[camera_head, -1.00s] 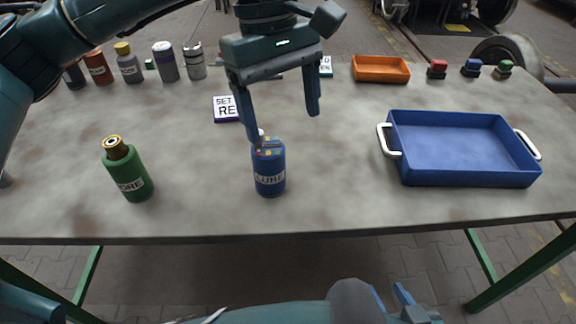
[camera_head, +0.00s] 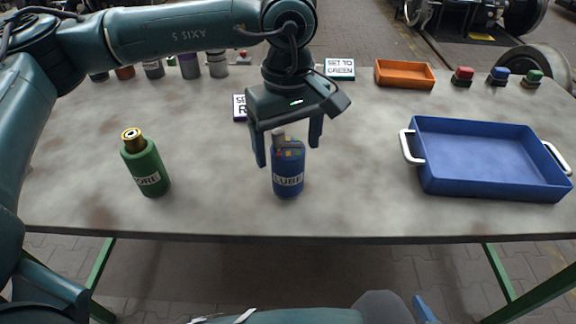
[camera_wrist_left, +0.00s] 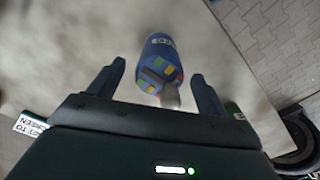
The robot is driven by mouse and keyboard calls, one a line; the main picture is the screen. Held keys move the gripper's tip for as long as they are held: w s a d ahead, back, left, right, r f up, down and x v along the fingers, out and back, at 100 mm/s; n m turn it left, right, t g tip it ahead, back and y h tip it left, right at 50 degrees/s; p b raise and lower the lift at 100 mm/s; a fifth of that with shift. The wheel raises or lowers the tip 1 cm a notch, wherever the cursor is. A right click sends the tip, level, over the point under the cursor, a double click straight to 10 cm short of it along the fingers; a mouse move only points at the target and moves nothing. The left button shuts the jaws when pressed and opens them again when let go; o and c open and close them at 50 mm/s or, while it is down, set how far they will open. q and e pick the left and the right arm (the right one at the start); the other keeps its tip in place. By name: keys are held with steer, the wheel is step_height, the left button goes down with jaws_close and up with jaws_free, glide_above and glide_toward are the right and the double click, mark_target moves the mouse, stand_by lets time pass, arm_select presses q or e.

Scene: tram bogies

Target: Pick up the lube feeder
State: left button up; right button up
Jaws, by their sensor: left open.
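The lube feeder is a blue bottle (camera_head: 288,180) with a "LUBE" label and a top with coloured patches. It stands upright on the table near the front middle. My left gripper (camera_head: 288,152) is open and comes down from above, its fingers on either side of the bottle's upper part. In the left wrist view the bottle (camera_wrist_left: 160,62) shows between and beyond the two open fingers (camera_wrist_left: 158,82), with gaps on both sides. The gripper hides part of the bottle's top in the head view. The right gripper cannot be made out clearly at the bottom edge.
A green bottle (camera_head: 147,166) stands to the left. A blue tray (camera_head: 490,185) with white handles is at the right. An orange tray (camera_head: 404,76), a "SET TO GREEN" sign (camera_head: 340,68) and coloured buttons (camera_head: 498,76) are at the back. The table around the bottle is clear.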

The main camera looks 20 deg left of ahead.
arm_select(q)
steer(key=shift+f, duration=1.25)
steer(key=shift+c, duration=0.5)
steer(key=c, duration=1)
